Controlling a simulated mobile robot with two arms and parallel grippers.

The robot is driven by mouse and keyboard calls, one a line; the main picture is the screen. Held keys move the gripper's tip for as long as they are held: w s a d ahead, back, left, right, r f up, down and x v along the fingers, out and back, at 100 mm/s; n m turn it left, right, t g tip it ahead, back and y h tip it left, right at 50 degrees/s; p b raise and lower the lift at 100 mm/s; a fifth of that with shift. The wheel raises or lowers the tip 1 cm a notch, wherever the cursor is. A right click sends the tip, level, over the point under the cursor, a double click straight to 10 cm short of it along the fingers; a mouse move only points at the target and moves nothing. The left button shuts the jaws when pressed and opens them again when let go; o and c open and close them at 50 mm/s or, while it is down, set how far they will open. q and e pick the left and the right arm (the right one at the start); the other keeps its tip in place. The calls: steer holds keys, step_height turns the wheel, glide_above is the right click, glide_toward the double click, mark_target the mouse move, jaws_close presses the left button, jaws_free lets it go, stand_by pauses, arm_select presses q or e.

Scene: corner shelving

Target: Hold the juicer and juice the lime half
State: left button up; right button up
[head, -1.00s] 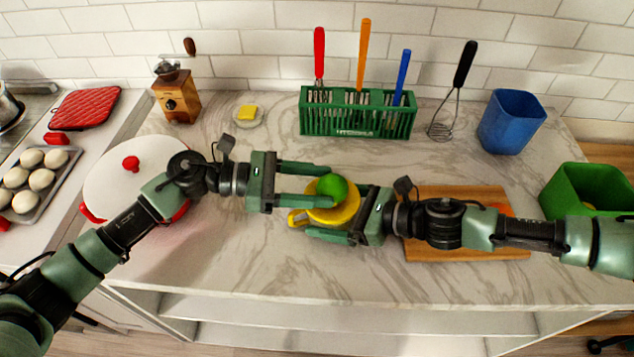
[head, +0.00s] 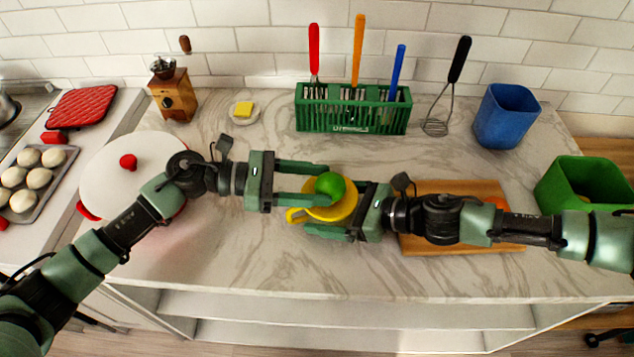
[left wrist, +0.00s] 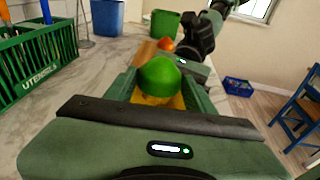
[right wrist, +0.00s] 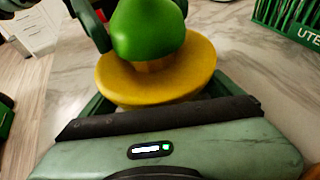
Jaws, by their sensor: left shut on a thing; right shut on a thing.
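The yellow juicer (head: 346,207) is above the middle of the counter, its handle pointing left in the head view. My right gripper (head: 322,214) is shut on it from the right; one finger is partly hidden. The green lime half (head: 330,185) sits dome up over the juicer's centre. My left gripper (head: 324,181) is shut on the lime half from the left. In the right wrist view the lime half (right wrist: 148,28) covers the top of the juicer's cone, above the yellow dish (right wrist: 160,85). The left wrist view shows the lime half (left wrist: 160,78) between the fingers.
A wooden cutting board (head: 470,245) lies to the right, partly under my right arm. A green utensil rack (head: 350,118), whisk (head: 450,90) and blue cup (head: 506,115) stand behind. A green bin (head: 580,180) is at the right, a white pot (head: 115,170) at the left.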

mark_target(313, 192)
arm_select(q)
steer(key=shift+w+a+r, duration=0.25)
steer(key=shift+a+r, duration=0.1)
steer(key=shift+r, duration=0.4)
arm_select(e)
steer(key=shift+w+a, duration=0.3)
steer(key=shift+w, duration=0.05)
arm_select(q)
steer(key=shift+s+d+r, duration=0.1)
steer(key=shift+d+r, duration=0.05)
steer(key=shift+r, duration=1.4)
arm_select(e)
steer(key=shift+s+d, duration=0.15)
steer(key=o, duration=1.1)
arm_select(q)
step_height(313, 192, up, 3)
steer(key=shift+f, duration=0.15)
arm_select(e)
steer(key=shift+o, duration=0.2)
steer(key=v, duration=1.2)
steer(key=shift+s, duration=0.1)
